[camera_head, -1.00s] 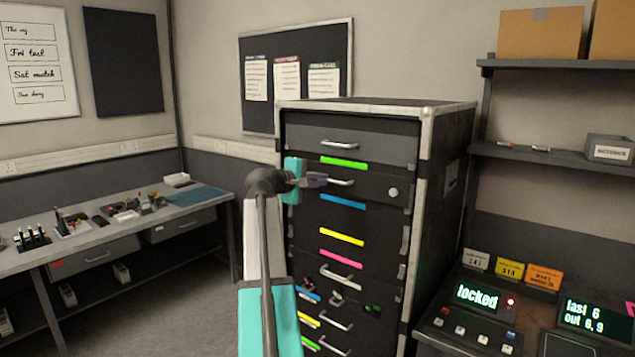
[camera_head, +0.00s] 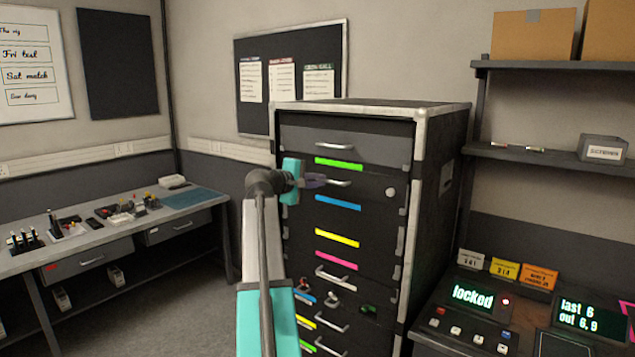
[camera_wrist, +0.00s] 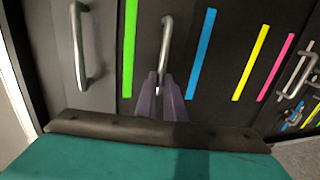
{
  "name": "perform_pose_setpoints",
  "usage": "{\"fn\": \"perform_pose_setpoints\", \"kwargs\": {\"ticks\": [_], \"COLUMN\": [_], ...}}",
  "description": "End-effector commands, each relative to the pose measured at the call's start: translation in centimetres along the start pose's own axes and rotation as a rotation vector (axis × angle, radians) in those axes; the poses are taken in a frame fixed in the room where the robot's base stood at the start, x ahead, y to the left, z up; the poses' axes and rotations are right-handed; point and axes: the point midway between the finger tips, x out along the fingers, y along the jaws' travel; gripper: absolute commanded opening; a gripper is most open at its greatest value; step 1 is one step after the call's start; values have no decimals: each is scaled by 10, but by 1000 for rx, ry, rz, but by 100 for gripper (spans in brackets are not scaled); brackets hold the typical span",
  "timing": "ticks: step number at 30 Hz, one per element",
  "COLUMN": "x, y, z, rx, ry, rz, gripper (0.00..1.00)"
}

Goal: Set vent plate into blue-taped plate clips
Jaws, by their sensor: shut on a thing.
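A tall black cabinet (camera_head: 437,200) with a silver-edged frame stands ahead. Its front has a blue tape strip (camera_head: 338,202), with a green strip (camera_head: 339,163) above. My gripper (camera_head: 318,181) is at the silver handle (camera_head: 338,184) on the dark panel between those strips. In the wrist view, its purple fingers (camera_wrist: 160,100) are shut on that handle (camera_wrist: 166,45); the blue strip (camera_wrist: 201,55) is to the right of them. I cannot pick out a vent plate or plate clips for sure. The fingers hide the lower part of the handle.
Yellow and pink strips (camera_head: 336,260) and more handles are lower on the cabinet. A workbench (camera_head: 75,245) with small items stands at left. A console (camera_head: 470,325) reading "locked" is at lower right. Floor between bench and cabinet is clear.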

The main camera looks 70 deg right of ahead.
Motion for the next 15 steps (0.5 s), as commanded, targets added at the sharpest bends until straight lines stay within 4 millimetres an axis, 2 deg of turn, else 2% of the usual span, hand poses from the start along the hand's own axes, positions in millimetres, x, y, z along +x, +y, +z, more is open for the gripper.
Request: {"fn": "perform_pose_setpoints", "kwargs": {"ticks": [15], "x": [0], "y": [0], "z": [0], "rx": [1], "ry": [1], "rz": [30], "gripper": [0]}}
